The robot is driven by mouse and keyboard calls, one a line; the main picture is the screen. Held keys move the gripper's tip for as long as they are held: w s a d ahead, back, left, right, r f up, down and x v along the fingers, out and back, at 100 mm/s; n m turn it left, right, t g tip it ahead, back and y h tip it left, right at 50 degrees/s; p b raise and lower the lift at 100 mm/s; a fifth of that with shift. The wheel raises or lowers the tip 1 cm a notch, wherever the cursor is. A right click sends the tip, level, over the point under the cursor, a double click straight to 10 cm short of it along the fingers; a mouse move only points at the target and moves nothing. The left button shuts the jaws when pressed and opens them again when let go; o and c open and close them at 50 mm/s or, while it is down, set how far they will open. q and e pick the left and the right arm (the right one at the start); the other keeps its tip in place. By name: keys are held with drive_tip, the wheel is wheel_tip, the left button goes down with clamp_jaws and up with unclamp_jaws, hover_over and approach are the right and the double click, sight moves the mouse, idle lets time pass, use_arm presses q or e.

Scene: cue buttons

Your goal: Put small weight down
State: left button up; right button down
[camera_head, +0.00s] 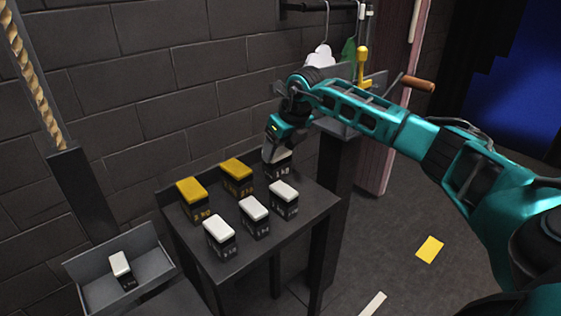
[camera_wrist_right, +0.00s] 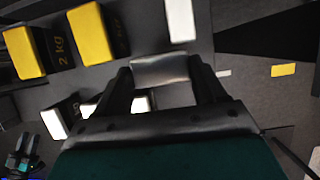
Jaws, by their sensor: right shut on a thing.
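My right gripper (camera_head: 272,158) reaches in over the back right corner of the dark table. In the right wrist view the weight's grey top (camera_wrist_right: 160,70) lies between the fingers. The gripper hides part of the weight. I cannot tell whether its base touches the table (camera_head: 203,266). Beside it stand two yellow-topped weights (camera_head: 237,170) and a front row of white-topped weights (camera_head: 254,208). My left gripper does not show in the head view.
A grey tray (camera_head: 152,266) with one white-topped weight (camera_head: 121,264) stands at lower left. A brick wall runs behind the table. A rope hangs at left. A post and a rail with hanging shapes (camera_head: 319,59) stand behind my right arm. A yellow patch (camera_head: 429,249) lies on the floor.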

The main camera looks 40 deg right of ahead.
sight(283, 156)
drive_tip(key=shift+w+f, duration=0.1)
drive_tip(key=shift+f, duration=1.7)
drive_tip(key=shift+f, duration=0.1)
drive_tip(key=c, duration=0.5)
unclamp_jaws()
drive_tip(key=shift+f, duration=0.25)
drive_tip(key=o, duration=0.4)
drive_tip(key=shift+r, duration=0.15)
